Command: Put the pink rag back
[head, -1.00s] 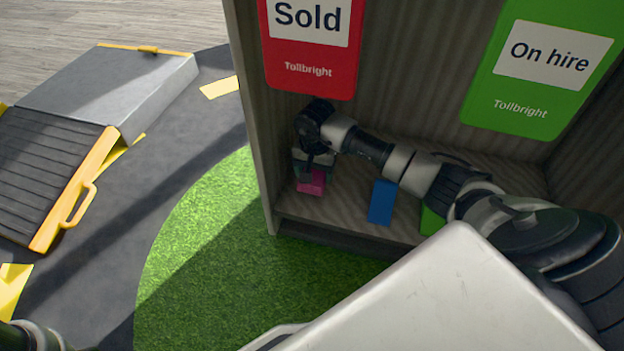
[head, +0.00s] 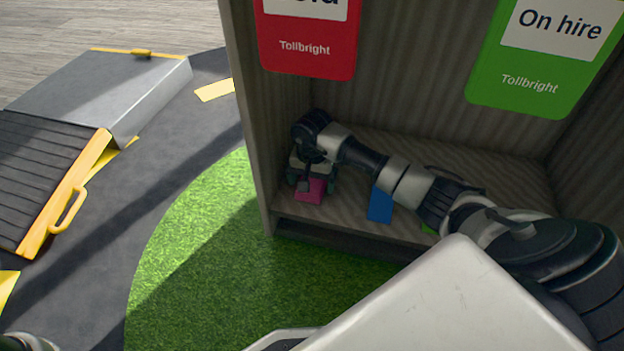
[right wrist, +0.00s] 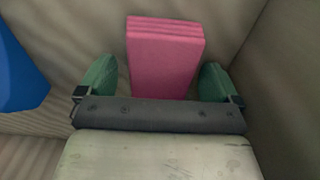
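The pink rag (head: 309,191), a folded block, is at the left end of the wooden shelf (head: 345,208) below the red "Sold" sign. In the right wrist view the pink rag (right wrist: 165,60) lies between the two green fingers of my right gripper (right wrist: 158,82). A gap shows between the left finger and the rag; the right finger is close to it, and I cannot tell if it touches. My right gripper (head: 311,180) is open around the rag in the head view too.
A green block (head: 428,229) is mostly hidden by my right arm. A red sign (head: 307,45) and a green "On hire" sign (head: 535,60) hang above. The side wall (head: 250,130) is close left.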

